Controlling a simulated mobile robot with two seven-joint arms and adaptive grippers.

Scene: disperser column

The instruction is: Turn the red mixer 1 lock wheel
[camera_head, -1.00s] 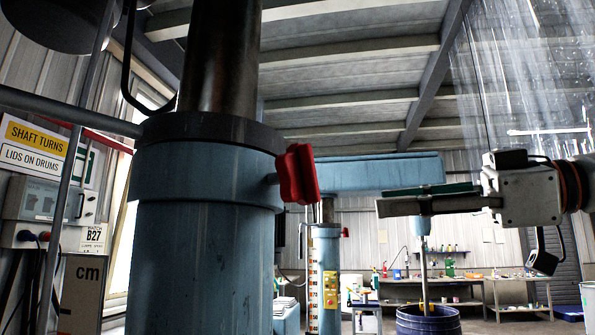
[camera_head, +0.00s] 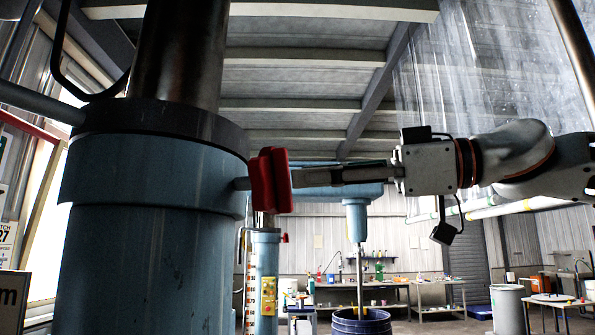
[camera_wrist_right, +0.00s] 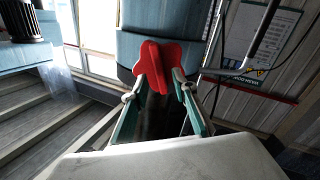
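The red mixer 1 lock wheel (camera_head: 269,181) is a lobed red knob on the right side of the large blue column (camera_head: 150,230), at the end of a short shaft. My right gripper (camera_head: 298,178) comes in from the right, level with the wheel, its fingertips at the wheel's near face. In the right wrist view the wheel (camera_wrist_right: 156,62) is straight ahead, between and just beyond the two spread fingertips (camera_wrist_right: 161,82). The fingers are apart; whether they touch the wheel I cannot tell. My left gripper is not in view.
A second, thinner blue column with a scale (camera_head: 264,285) stands behind the wheel. A blue drum (camera_head: 361,323) and workbenches (camera_head: 440,283) are farther back. A dark bent pipe (camera_head: 62,60) runs at the upper left. The space around my right forearm looks clear.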

